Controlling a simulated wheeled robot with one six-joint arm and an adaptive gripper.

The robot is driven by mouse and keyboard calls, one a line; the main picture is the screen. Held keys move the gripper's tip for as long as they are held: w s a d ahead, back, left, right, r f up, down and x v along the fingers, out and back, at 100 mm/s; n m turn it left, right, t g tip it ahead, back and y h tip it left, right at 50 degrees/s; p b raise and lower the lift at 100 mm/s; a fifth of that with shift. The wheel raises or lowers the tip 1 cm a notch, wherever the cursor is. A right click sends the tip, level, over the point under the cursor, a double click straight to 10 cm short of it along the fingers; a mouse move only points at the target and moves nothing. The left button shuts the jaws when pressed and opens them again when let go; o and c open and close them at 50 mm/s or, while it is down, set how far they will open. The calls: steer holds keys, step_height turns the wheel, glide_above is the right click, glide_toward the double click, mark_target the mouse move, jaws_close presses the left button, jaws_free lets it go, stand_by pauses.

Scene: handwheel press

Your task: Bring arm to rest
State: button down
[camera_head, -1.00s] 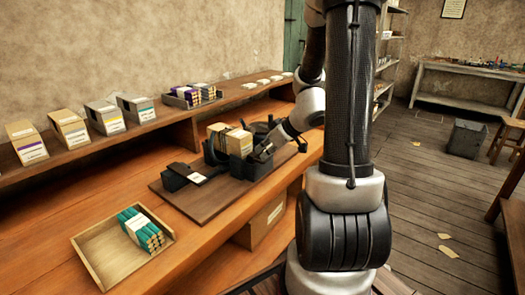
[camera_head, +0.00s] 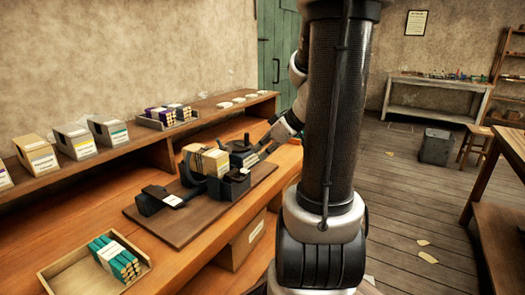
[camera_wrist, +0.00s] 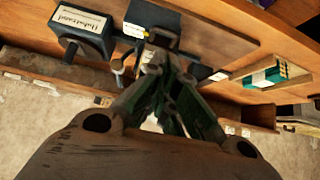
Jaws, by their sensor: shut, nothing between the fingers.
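My gripper (camera_head: 266,146) is at the right side of the dark press (camera_head: 238,152), above the bench. The wrist view shows its fingers (camera_wrist: 163,72) drawn together and empty. The press stands on a brown board (camera_head: 180,228) and has a block of cream packets (camera_head: 206,161) in its black holder. In the wrist view a dark block with a lettered label (camera_wrist: 85,32) is beyond the fingers.
A wooden tray (camera_head: 62,275) with a teal-wrapped bundle (camera_head: 117,259) is at the bench front. Labelled boxes (camera_head: 76,141) and a tray of purple bundles (camera_head: 163,117) line the shelf.

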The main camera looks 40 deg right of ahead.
stand_by(0.5)
steer(key=s+a+m+g, duration=0.3)
steer(key=s+m+g, duration=0.2)
steer(key=s+m, duration=0.5)
steer(key=s+a+r+n+t+h, duration=0.1)
steer(key=s+a+r+n+h, duration=0.2)
steer(key=s+a+r+n, duration=0.1)
step_height(320, 180, up, 3)
steer(key=shift+a+r+n+t, duration=0.1)
steer(key=shift+a+n+t, duration=0.2)
steer(key=shift+a+n, duration=0.6)
